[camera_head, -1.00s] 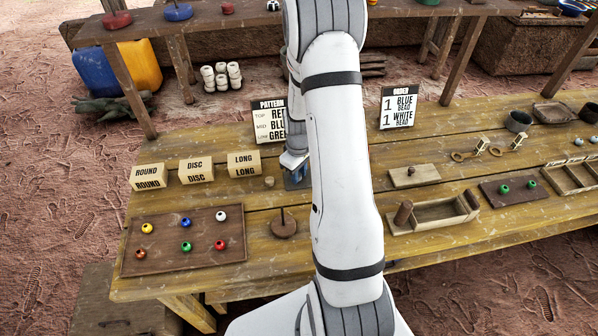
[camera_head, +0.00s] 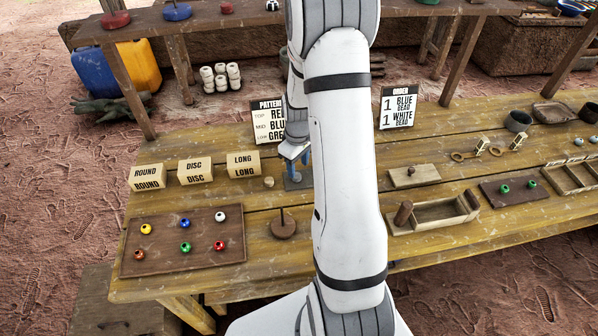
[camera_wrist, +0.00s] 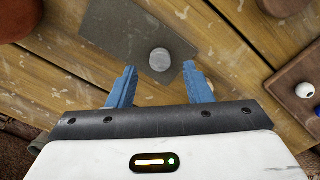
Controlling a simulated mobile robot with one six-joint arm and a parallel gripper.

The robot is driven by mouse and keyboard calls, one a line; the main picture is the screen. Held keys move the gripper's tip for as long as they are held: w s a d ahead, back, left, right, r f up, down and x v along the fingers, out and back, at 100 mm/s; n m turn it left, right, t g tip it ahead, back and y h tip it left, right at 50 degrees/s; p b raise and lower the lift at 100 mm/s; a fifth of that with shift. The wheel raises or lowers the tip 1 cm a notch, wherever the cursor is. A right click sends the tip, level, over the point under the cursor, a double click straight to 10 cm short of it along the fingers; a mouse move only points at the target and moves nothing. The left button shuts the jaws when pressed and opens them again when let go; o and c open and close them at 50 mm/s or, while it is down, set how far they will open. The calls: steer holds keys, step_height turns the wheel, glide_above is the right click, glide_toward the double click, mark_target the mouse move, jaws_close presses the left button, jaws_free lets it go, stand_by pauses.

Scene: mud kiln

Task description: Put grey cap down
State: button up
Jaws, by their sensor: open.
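The grey cap (camera_wrist: 160,60) is a small, light grey round piece. It lies on a flat dark grey slab (camera_wrist: 125,35) in the wrist view. My gripper (camera_wrist: 159,70) is open, with blue fingers on either side of the cap in the picture and clear gaps to it; nothing is held. In the head view my gripper (camera_head: 296,170) points down over the slab on the wooden table, and my arm hides much of that spot. I cannot make out the cap there.
A small tan round piece (camera_head: 268,182) sits left of the slab. A peg on a round base (camera_head: 284,226) stands in front. A bead tray (camera_head: 160,250) is at front left, label blocks (camera_head: 196,171) at left, and a pattern sign (camera_head: 266,121) behind.

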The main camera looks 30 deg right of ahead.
mark_target(298, 176)
steer(key=s+a+r+m+t, duration=0.1)
steer(key=s+a+r, duration=0.3)
steer(key=r, duration=0.5)
steer(key=s+a+r+m+t, duration=0.1)
steer(key=s+a+r, duration=0.25)
steer(key=r, duration=0.55)
steer(key=s+a+r+m+t, duration=0.1)
steer(key=s+a+r, duration=0.4)
steer(key=s, duration=0.7)
steer(key=shift+m, duration=0.9)
